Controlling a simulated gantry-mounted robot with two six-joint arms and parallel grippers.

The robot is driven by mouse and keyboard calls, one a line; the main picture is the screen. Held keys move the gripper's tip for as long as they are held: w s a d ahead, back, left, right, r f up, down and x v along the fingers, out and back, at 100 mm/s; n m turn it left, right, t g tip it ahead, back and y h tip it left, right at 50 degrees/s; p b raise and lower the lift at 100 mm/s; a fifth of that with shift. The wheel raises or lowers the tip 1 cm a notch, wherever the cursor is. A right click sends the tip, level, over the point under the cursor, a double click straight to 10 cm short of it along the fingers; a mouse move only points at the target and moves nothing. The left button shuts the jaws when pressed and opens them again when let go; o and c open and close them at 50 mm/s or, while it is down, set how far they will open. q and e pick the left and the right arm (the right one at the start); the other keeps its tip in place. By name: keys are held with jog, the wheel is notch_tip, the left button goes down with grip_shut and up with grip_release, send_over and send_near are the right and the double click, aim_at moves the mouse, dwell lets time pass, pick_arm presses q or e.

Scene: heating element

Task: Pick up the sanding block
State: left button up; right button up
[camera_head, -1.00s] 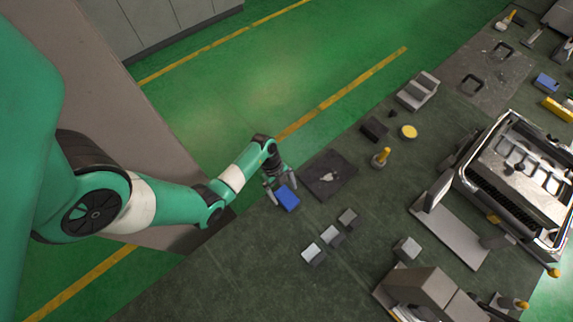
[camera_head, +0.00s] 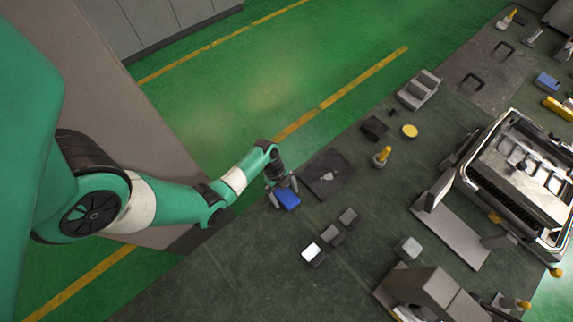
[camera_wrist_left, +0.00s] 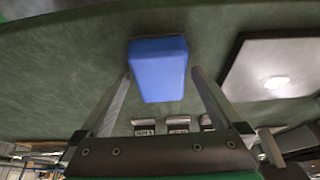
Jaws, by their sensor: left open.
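The blue block, which looks like the sanding block (camera_head: 288,199), lies on the dark green table near its edge. It also shows in the left wrist view (camera_wrist_left: 158,68), at the top middle between my fingers. My left gripper (camera_head: 283,195) is open over the block, with one finger on each side of it. In the left wrist view the left gripper (camera_wrist_left: 160,88) shows a gap between each finger and the block. My right gripper is not in view.
A dark square plate (camera_head: 327,175) lies close to the right of the block. Several small grey blocks (camera_head: 331,235) stand in a row below it. A yellow-topped peg (camera_head: 381,157) and a metal machine (camera_head: 520,180) are further right. The table's lower left is clear.

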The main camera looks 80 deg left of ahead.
pick_arm(q)
jog(key=c, duration=1.4)
